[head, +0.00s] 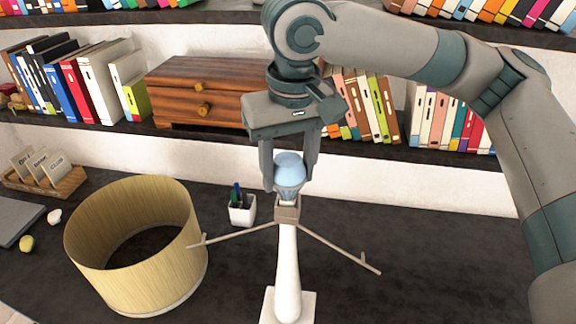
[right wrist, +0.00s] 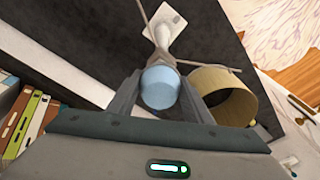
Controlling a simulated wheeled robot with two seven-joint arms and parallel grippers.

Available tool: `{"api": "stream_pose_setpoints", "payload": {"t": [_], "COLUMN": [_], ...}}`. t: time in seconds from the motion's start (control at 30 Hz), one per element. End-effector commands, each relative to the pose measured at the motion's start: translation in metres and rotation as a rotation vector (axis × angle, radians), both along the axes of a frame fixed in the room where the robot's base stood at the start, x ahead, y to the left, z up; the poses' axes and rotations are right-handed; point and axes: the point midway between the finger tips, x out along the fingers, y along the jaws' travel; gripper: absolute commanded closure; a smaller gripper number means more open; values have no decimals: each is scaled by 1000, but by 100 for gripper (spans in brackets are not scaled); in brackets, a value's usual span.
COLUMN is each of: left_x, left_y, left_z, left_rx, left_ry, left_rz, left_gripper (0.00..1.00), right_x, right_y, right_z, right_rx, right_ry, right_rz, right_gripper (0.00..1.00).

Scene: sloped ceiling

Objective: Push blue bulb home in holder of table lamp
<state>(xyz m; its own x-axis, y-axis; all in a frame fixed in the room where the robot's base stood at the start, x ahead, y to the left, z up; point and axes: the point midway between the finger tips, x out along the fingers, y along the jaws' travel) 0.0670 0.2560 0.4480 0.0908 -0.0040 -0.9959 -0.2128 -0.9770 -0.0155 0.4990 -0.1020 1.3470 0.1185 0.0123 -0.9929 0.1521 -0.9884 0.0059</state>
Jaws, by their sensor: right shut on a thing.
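The blue bulb (head: 288,170) stands upright at the top of the table lamp, its lower end at the holder (head: 287,210). From here I cannot tell how deep it sits in the holder. The lamp has a white stem (head: 288,270), a square white base and thin arms spreading from the holder. My right gripper (head: 289,182) comes from above, its two fingers shut on the bulb from both sides. The right wrist view shows the bulb (right wrist: 160,86) between the fingers, with the lamp's base (right wrist: 168,18) beyond it. My left gripper is not in view.
A round wooden-toned lampshade (head: 137,245) stands on the dark table left of the lamp. A white pen cup (head: 242,210) is behind the lamp. A card holder (head: 42,178) is at far left. Shelves with books and a wooden drawer box (head: 200,92) stand behind. The table right of the lamp looks clear.

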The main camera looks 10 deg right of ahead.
Motion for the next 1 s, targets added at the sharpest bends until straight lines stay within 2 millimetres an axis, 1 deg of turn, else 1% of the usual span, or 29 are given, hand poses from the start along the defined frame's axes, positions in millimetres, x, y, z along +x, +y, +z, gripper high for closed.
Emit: {"api": "stream_pose_setpoints", "payload": {"t": [0.87, 0.9, 0.97, 1.0], "left_x": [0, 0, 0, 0], "left_y": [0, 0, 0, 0], "left_z": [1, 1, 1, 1], "left_rx": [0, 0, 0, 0], "left_ry": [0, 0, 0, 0], "left_rz": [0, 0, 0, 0], "left_gripper": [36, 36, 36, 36], "right_x": [0, 0, 0, 0], "right_y": [0, 0, 0, 0], "right_z": [-2, -3, -3, -3], "right_rx": [1, 1, 1, 1], "right_ry": [-1, -1, -1, -1], "right_rz": [0, 0, 0, 0], "right_gripper": [76, 52, 38, 33]}}
